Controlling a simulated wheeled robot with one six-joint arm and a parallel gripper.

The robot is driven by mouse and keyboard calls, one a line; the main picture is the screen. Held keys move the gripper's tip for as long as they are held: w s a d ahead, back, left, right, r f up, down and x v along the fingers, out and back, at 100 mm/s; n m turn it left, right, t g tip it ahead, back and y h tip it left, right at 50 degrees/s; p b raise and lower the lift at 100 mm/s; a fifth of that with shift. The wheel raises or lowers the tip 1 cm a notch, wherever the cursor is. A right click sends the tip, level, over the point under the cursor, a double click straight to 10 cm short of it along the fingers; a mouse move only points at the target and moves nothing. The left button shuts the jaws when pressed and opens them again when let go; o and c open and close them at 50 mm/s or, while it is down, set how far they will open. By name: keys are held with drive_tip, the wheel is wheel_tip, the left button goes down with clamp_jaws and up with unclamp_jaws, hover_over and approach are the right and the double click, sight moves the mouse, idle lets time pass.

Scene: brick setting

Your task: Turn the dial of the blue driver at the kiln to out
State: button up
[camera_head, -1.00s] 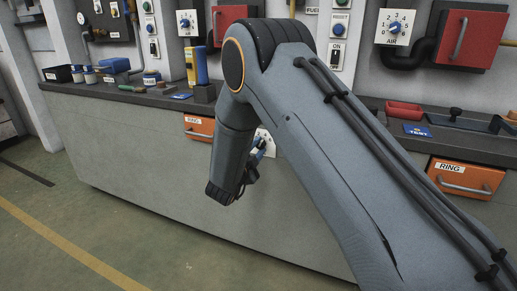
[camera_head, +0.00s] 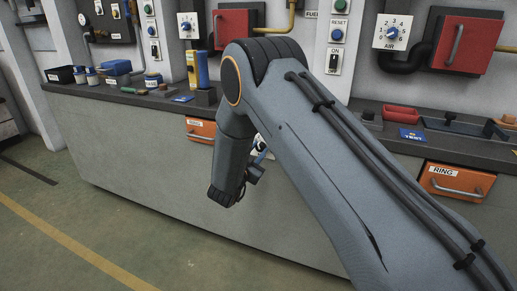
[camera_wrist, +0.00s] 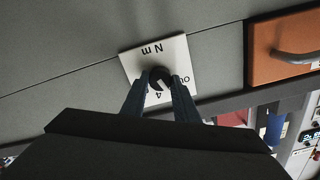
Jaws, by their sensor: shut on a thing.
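In the head view, my arm hides most of the plate and dial. I cannot identify the blue driver for certain.
An orange drawer (camera_wrist: 284,48) with a handle is right of the plate in the wrist view. Open floor (camera_head: 110,215) lies before the bench.

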drive_tip(key=n+p, duration=0.1)
drive_tip(key=n, duration=0.3)
drive_tip(key=shift+n, duration=0.3)
drive_tip(key=shift+n+p, duration=0.7)
drive_tip(key=shift+n, duration=0.9)
drive_tip(key=o, duration=1.1)
drive_tip(key=shift+c, duration=0.2)
drive_tip(key=shift+a, duration=0.1)
drive_tip(key=v, duration=0.7)
drive_tip(key=shift+s, duration=0.4)
drive_tip(key=shift+a, duration=0.1)
